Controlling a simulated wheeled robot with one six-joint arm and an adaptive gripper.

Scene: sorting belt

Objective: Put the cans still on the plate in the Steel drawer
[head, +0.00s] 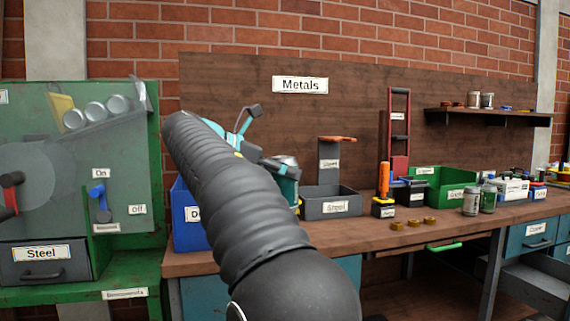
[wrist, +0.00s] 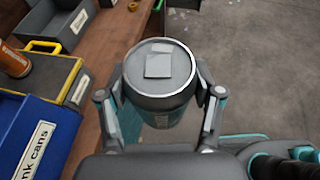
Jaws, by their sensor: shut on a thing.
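My gripper (head: 284,168) is shut on a can (head: 288,188) in front of the wooden back board, above the workbench. In the wrist view the can (wrist: 160,75) stands upright between both fingers (wrist: 162,98), with a grey lid and a partly hidden teal side. The Steel drawer (head: 42,264) is at the lower left in the green machine and looks shut. Three silver cans (head: 96,110) lie in a row on a tilted grey plate (head: 108,128) on the machine. A separate grey bin labelled Steel (head: 333,208) stands on the bench.
A blue box (head: 188,218) stands at the bench's left end; its label reads "nk cans" in the wrist view (wrist: 38,145). Two cans (head: 479,200) stand on the bench near a green bin (head: 441,187). Brass pieces (head: 413,222) lie near the front edge.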

